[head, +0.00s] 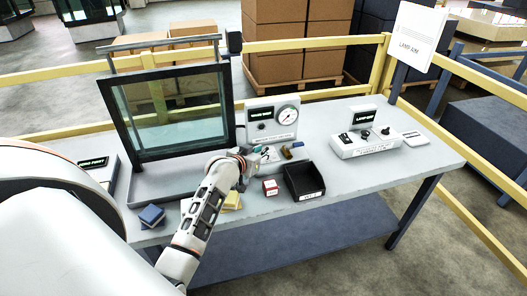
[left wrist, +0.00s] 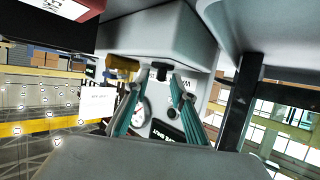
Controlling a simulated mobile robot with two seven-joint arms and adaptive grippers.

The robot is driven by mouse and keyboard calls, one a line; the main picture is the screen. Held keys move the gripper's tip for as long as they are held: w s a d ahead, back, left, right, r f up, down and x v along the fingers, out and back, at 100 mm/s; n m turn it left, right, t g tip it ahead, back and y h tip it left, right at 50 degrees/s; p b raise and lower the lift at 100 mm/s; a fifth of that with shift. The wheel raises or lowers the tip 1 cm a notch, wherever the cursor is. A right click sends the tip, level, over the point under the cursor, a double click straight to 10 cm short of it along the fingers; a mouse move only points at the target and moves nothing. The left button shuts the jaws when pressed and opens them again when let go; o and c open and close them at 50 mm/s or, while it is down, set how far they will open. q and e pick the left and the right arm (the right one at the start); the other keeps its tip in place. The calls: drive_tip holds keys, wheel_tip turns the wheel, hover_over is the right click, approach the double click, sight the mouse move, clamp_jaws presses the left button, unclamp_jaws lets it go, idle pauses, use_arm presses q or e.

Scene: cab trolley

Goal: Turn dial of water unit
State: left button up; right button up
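The water unit (head: 259,113) is a light grey box with an upright panel at the back of the table. Its panel carries a dark display, a round white gauge (head: 288,115) and a small dark dial (head: 262,126). My left gripper (head: 266,153) is low in front of this panel, over the unit's base. In the left wrist view the unit appears upside down. There the teal fingers of my left gripper (left wrist: 154,84) stand apart with nothing held between them. The dark dial (left wrist: 175,91) shows close by the right-hand finger; contact cannot be told. My right gripper is not in view.
A framed glass pane (head: 178,109) stands left. A black bin (head: 304,181) and a red-and-white block (head: 270,187) are in front. A lamp unit (head: 366,146) stands right, with clear table between.

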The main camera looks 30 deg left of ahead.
use_arm(q)
drive_tip(key=shift+w+f, duration=0.1)
drive_tip(key=shift+w, duration=0.2)
clamp_jaws()
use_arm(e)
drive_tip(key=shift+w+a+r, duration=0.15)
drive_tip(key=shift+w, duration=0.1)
